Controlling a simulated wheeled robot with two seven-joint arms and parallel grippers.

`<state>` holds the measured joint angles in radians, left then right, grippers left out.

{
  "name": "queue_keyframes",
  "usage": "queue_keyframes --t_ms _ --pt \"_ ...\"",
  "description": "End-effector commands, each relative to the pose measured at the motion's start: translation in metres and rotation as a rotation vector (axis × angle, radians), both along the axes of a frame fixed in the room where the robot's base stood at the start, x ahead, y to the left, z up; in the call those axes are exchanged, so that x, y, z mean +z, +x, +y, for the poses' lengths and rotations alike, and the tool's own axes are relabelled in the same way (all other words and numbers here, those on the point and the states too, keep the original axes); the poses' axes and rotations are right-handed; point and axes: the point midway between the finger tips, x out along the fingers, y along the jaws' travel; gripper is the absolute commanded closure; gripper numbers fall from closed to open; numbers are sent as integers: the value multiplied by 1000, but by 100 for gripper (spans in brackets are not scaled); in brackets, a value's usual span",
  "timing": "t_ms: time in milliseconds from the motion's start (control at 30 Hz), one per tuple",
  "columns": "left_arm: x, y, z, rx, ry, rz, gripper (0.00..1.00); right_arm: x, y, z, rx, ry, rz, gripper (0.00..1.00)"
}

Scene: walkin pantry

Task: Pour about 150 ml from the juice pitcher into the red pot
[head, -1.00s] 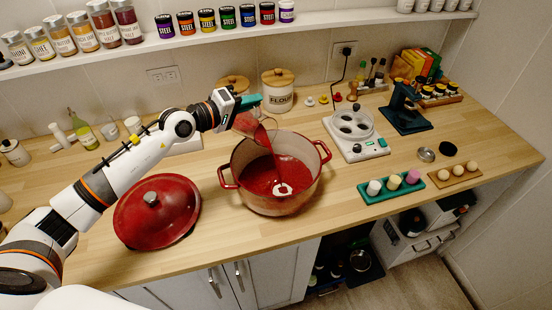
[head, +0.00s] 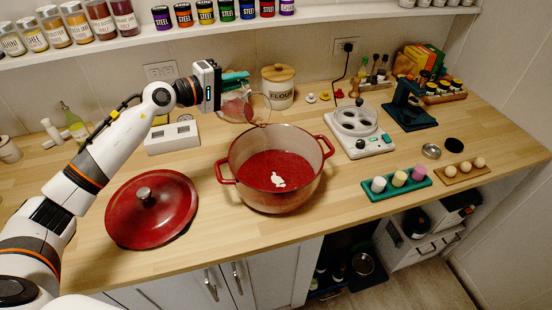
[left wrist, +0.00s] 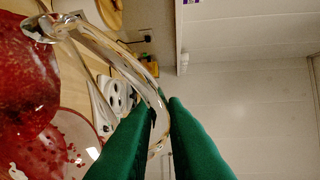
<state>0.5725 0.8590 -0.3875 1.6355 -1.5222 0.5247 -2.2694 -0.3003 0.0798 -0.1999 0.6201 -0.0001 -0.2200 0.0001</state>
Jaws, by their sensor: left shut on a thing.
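The red pot (head: 240,171) stands open on the wooden counter, with red liquid (head: 262,168) and a white patch inside. My left gripper (head: 236,78) is above and behind the pot's left side. It is shut on the handle of the clear juice pitcher (head: 259,108), which holds some red juice. The pitcher is tilted toward the pot, and no steady stream shows now. In the left wrist view the green fingers (left wrist: 160,108) close around the clear handle (left wrist: 125,65), with the red-stained pitcher at left. My right gripper is not in view.
The red lid (head: 152,212) lies left of the pot. A flour canister (head: 278,92) stands behind. A white hotplate device (head: 358,146) and a green tray with cups (head: 394,190) are to the right. The counter's front edge is close to the pot.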

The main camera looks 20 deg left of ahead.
Motion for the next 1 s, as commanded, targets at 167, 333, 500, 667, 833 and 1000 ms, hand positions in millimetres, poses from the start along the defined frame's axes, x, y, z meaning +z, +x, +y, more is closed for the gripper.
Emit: queue_keyframes --t_ms 167,333,500,667,833,1000 --pt "1 4 6 0 -70 32 100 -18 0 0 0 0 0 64" --pt "3 5 8 -2 -93 47 100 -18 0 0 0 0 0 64" --pt "4 5 7 -2 -92 47 100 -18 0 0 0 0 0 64" --pt "4 4 7 -2 -91 46 100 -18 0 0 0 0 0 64" --pt "4 5 7 -2 -91 47 100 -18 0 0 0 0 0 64" --pt "3 4 7 -2 -91 47 100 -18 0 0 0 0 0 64"
